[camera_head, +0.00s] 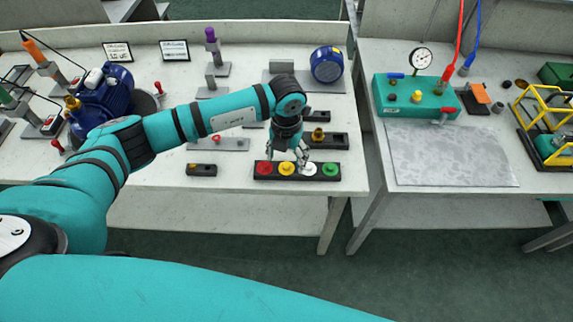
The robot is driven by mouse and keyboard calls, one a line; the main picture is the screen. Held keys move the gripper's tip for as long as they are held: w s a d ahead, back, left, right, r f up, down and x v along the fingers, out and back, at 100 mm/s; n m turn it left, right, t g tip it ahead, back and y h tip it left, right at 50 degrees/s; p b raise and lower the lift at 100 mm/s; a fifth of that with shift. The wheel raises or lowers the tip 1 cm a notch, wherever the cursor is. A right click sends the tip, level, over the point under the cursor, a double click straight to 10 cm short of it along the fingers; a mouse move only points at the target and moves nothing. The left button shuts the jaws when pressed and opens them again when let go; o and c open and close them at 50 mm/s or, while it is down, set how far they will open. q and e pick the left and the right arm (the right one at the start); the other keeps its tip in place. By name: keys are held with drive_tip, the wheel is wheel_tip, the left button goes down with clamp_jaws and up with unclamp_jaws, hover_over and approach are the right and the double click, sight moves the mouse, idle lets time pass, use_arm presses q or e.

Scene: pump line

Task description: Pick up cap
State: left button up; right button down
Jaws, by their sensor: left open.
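A black holder (259,177) lies near the front edge of the left table. It carries a row of caps: red (264,169), yellow (286,169), white (310,169) and green (330,169). My left gripper (287,160) is open and points down over the holder, close to the yellow and white caps. Its fingers partly cover the back of the row. I cannot tell whether it touches a cap. My right gripper is not in view.
Black blocks (334,141) lie behind the holder, one with a brass fitting. A small black block (202,170) lies to its left. A blue motor (101,97) stands at the left. A gap separates the right table (540,185), which bears a teal gauge box (408,98).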

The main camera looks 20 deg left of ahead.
sight(286, 167)
use_arm(q)
drive_tip(key=shift+w+f, duration=0.2)
drive_tip(key=shift+f, duration=1.05)
drive_tip(key=shift+s+a+f, duration=0.1)
drive_tip(key=shift+f, duration=0.4)
drive_tip(key=c, duration=1.3)
